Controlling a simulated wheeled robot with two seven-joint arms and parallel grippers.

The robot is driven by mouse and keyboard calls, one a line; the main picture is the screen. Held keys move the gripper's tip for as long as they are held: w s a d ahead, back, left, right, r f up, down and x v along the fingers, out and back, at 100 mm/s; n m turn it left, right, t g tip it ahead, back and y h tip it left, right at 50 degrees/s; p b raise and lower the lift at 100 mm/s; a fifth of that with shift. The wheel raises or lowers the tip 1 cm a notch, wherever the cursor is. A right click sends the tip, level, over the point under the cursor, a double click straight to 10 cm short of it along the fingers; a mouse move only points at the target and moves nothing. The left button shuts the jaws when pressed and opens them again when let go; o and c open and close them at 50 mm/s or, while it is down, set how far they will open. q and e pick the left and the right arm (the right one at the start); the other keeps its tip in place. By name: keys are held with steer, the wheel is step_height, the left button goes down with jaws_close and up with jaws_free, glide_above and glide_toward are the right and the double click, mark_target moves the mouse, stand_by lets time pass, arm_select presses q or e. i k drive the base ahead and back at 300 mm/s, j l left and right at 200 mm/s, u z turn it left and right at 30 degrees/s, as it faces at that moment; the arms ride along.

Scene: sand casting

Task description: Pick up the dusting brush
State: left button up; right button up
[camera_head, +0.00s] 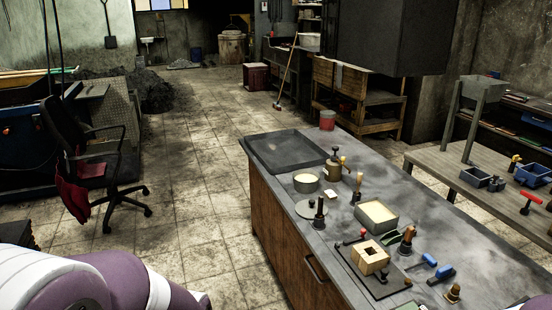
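The dusting brush cannot be picked out for certain at this size. Several small upright tools stand on the grey workbench (450,240). A tool with a pale wooden handle (357,184) stands behind the square sand-filled box (377,214). A dark-handled tool (319,213) stands left of that box, and a brown-handled tool (407,240) stands at its front right. White and purple parts of my arms show at the lower left and the lower right corner. Neither gripper is in view.
A shallow dark tray (287,150) lies at the bench's far end. A wooden block (370,257) sits on a dark plate near the front. Blue-handled tools (441,274) lie to its right. An office chair (85,160) stands left; tiled floor is clear between.

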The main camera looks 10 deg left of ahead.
mark_target(320, 201)
steer(key=i+j+z, duration=0.35)
steer(key=i+j, duration=1.65)
